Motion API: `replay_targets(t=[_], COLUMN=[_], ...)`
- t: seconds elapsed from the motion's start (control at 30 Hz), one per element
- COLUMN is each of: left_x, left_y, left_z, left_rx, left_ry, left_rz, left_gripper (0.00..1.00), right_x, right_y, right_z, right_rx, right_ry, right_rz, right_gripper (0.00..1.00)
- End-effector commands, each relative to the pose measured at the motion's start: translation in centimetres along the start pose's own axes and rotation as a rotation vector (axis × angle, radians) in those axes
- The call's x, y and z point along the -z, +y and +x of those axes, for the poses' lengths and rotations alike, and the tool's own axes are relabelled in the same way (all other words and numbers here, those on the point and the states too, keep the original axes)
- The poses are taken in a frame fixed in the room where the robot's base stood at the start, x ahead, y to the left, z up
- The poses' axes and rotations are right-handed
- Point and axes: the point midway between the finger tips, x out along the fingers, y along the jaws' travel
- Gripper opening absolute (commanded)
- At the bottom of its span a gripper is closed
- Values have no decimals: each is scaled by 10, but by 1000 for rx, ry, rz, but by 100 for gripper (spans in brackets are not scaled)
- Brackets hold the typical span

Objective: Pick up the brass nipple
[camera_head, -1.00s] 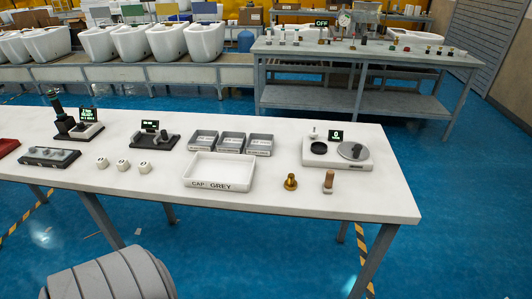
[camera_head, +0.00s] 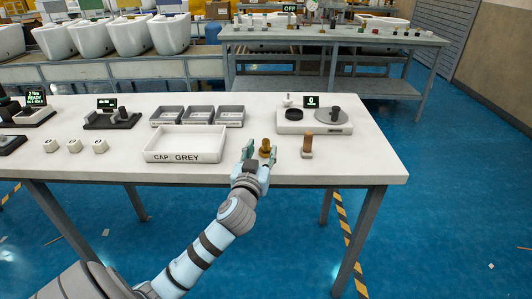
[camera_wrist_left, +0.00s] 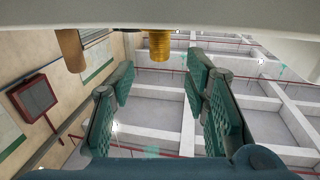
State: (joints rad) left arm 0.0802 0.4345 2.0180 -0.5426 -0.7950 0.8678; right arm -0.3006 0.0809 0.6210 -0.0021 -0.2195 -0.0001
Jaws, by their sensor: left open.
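The brass nipple (camera_head: 265,147), a golden piece with a threaded shank, stands on the white table near its front edge. It also shows at the top of the left wrist view (camera_wrist_left: 159,45), where the picture looks upside down. My left gripper (camera_head: 261,153) is open, with its green fingers on either side of the nipple in the head view. Contact is not visible. My right gripper is not in view.
A brown cylinder on a grey base (camera_head: 307,145) stands close to the right of the nipple. The white CAP GREY tray (camera_head: 185,157) lies to the left. A scale-like device (camera_head: 313,127) is behind. The table front right is clear.

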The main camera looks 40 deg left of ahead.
Motion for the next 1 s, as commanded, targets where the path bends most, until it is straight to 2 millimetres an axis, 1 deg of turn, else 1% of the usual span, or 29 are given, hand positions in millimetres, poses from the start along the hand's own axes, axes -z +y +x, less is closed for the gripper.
replay_targets(t=[0.13,0.23,0.33,0.4,0.57,0.8,0.83,1.0], left_x=[-1,-3,-3,-2,-2,-2,-2,-2], left_y=[0,0,0,1,1,1,1,1], left_z=[20,40,56,59,59,59,59,59], left_rx=[1,1,0,-1,-1,-2,-1,-2], left_ry=[1,1,-1,-1,-2,-2,-2,-2], left_rz=[-1,0,0,1,2,1,1,1], left_gripper=[42,42,42,42,42,4,0,0], right_x=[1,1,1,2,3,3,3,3], right_y=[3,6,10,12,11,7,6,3], right_z=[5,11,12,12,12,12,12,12], right_rx=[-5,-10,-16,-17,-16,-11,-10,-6], right_ry=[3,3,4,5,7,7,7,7], right_rz=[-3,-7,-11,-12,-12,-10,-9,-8], right_gripper=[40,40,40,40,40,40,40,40])
